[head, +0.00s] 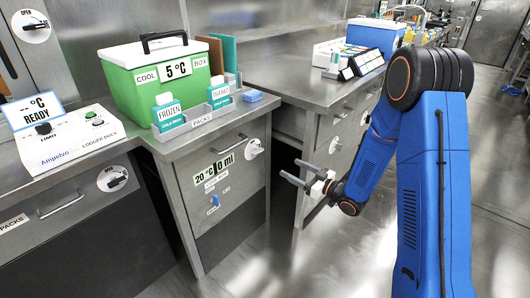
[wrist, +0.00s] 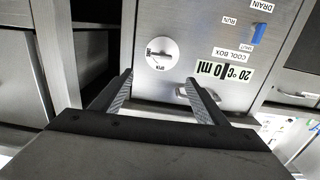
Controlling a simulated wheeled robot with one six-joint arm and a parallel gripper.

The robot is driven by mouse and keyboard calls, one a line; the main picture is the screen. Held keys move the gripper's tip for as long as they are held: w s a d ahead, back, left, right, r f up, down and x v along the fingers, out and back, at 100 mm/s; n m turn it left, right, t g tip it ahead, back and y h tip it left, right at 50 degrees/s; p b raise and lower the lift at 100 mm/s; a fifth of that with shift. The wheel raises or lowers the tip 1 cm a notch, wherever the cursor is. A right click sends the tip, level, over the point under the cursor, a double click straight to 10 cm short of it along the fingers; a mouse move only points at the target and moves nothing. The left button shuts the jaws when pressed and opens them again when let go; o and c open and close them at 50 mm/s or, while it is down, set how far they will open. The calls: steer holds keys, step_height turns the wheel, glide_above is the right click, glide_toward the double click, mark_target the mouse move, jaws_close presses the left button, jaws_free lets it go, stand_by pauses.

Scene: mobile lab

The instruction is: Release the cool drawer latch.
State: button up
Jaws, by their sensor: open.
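A round white latch plate with a small knob (head: 254,147) sits at the upper right of the steel cabinet front under the cool box. It also shows upside down in the wrist view (wrist: 162,52), just beyond the fingertips, with its lever lying across the plate. My gripper (head: 290,170) is open and empty, to the right of and lower in the picture than this latch. In the wrist view its two fingers (wrist: 160,80) stand apart, with nothing between them. No contact with the latch shows. Which drawer carries the name "cool" is not readable on the latch.
A display reading 20 °C, 0 ml (head: 213,168) and a blue lever (head: 215,200) are on the same front. A green cool box (head: 145,88) stands above. Other round latches are on the left front (head: 113,178) and the right cabinet (head: 335,145). Open floor lies between the cabinets.

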mark_target(260, 152)
steer(key=x, duration=1.7)
steer(key=shift+a, duration=0.35)
steer(key=c, duration=1.1)
steer(key=shift+o, duration=0.2)
